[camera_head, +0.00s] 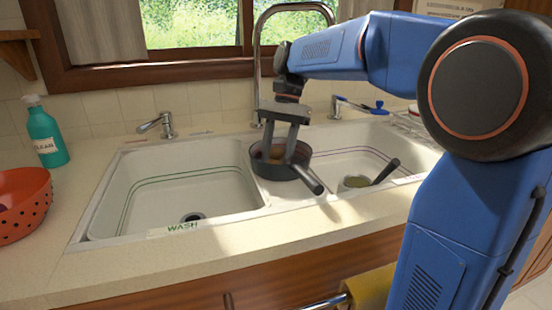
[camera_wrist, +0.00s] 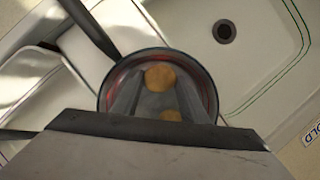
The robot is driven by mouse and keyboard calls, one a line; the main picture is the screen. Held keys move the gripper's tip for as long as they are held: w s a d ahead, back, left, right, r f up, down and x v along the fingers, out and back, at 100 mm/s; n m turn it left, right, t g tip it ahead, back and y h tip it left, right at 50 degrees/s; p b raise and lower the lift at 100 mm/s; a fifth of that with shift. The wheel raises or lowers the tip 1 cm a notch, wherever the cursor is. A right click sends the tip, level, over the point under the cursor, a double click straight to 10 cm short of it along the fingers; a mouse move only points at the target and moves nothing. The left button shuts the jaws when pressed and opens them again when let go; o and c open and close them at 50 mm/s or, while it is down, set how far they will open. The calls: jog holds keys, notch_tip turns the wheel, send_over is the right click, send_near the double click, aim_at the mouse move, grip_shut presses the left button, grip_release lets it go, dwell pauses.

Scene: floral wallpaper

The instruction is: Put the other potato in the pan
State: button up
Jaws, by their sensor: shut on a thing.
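The dark pan (camera_head: 262,170) sits on the divider between the two sink basins, with its handle pointing to the front right. In the wrist view the pan (camera_wrist: 213,88) is seen from above with a reddish inner rim. My gripper (camera_head: 292,160) points down into the pan. A round tan potato (camera_wrist: 160,77) lies between its fingertips, and the fingers appear closed on it, within the pan's rim. A second tan potato (camera_wrist: 172,115) shows lower between the fingers, partly hidden by my gripper's body; it appears to be in the pan.
The left basin (camera_head: 170,195) is empty, with a drain. The right basin (camera_head: 345,160) holds a small container (camera_head: 355,181) with a dark handle. A faucet (camera_head: 262,60) rises behind. A red bowl (camera_head: 22,200) and green bottle (camera_head: 45,135) stand left. A blue-handled brush (camera_head: 375,107) lies behind.

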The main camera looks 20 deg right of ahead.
jog(key=shift+f, duration=0.15)
jog(key=o, duration=0.8)
jog(key=v, duration=0.8)
jog(key=shift+s+f, duration=0.1)
